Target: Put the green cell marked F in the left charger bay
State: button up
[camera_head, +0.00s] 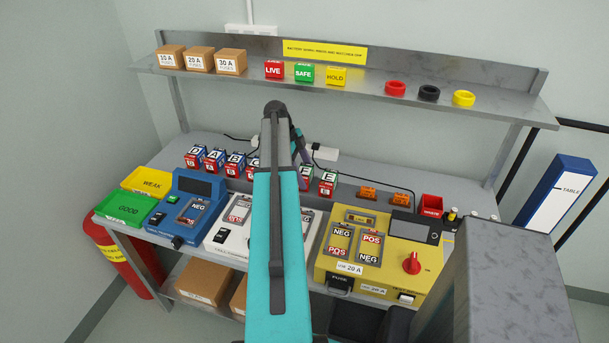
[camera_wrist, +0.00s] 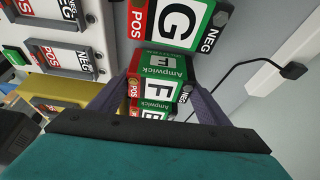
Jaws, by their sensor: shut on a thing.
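The green cell marked F (camera_wrist: 160,90) is between the two purple fingers of my gripper (camera_wrist: 162,80) in the wrist view. My gripper is shut on it. The cell stands in the row between the cell marked G (camera_wrist: 178,22) and the cell marked E (camera_wrist: 152,106); I cannot tell whether it is lifted. In the head view my gripper (camera_head: 302,155) is mostly hidden behind my arm, above the right part of the row. The white charger has a left bay (camera_head: 238,208) that shows partly beside my arm; its right bay is mostly covered.
A blue tester (camera_head: 185,225) stands left of the charger and a yellow unit (camera_head: 375,255) stands right of it. Green (camera_head: 127,208) and yellow (camera_head: 147,181) trays are at the far left. A shelf (camera_head: 365,85) spans above. A black cable runs behind the cells.

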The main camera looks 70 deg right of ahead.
aim_at(305, 170)
jog(key=shift+r+b, duration=1.4)
jog(key=shift+r, duration=3.3)
jog(key=w+a+r+n+t+h, duration=0.1)
jog(key=w+a+n+t+h, duration=0.1)
jog(key=w+a+n, duration=1)
jog(key=w+a+r+n+t+h, duration=0.1)
jog(key=w+a+n+t+h, duration=0.3)
jog(key=w+a, duration=1.35)
jog(key=w+a+r+n+t+y, duration=0.1)
jog(key=w+a+n, duration=0.4)
jog(key=a, duration=0.7)
jog(key=w+a+r+n+t+y+b, duration=0.1)
jog(key=w+a+n+y, duration=0.2)
jog(key=a, duration=1)
jog(key=w+a+r+n+t+y, duration=0.1)
jog(key=w+a+n+y, duration=0.1)
jog(key=w+a+n, duration=0.5)
jog(key=a+n, duration=0.4)
jog(key=a, duration=0.1)
jog(key=shift+a+r+b, duration=0.15)
jog(key=shift+a+b, duration=0.15)
jog(key=shift+s, duration=0.1)
